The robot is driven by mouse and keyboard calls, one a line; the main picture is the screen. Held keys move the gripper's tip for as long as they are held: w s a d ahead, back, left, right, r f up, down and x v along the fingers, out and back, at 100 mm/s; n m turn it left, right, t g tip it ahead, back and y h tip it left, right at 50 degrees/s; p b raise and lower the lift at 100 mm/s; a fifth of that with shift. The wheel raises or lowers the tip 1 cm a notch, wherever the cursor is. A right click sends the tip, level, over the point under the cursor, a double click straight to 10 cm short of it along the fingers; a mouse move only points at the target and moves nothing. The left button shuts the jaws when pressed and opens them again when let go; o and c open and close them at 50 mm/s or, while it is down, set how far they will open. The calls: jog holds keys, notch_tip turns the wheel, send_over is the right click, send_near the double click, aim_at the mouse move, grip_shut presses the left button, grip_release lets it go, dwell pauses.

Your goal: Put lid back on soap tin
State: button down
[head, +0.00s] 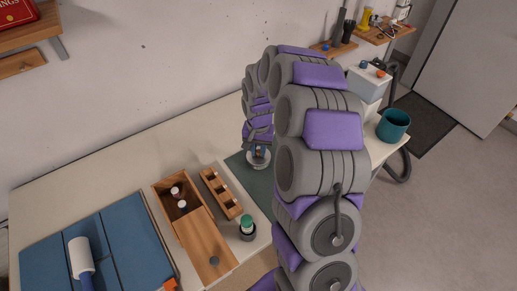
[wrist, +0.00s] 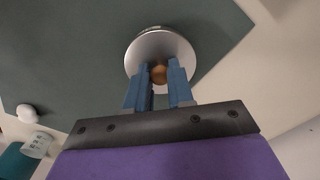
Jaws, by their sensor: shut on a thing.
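My gripper (wrist: 160,88) has its two blue fingers closed around the small copper-brown knob (wrist: 158,74) of a round silver lid (wrist: 150,47). The lid lies flat in the wrist view, over the dark green mat (wrist: 70,50). A second thin edge shows along its upper right side; I cannot tell if this is the soap tin beneath or the lid's own rim. In the head view my gripper (head: 258,150) is low over the green mat (head: 240,170), with a pale round thing (head: 258,163) under it. The soap tin is not clearly seen apart from this.
A wooden box (head: 205,250) with a partly slid lid, a wooden holed rack (head: 220,194) and a teal-topped jar (head: 247,226) stand left of the mat. A blue folded panel (head: 125,240) carries a white roller (head: 80,257). A teal pot (head: 393,125) stands right.

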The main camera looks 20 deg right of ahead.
jog(key=c, duration=0.9)
grip_release()
jog(key=shift+o, duration=0.5)
jog(key=o, duration=0.4)
jog(key=shift+r+p, duration=1.45)
jog(key=shift+r, duration=2.05)
grip_shut()
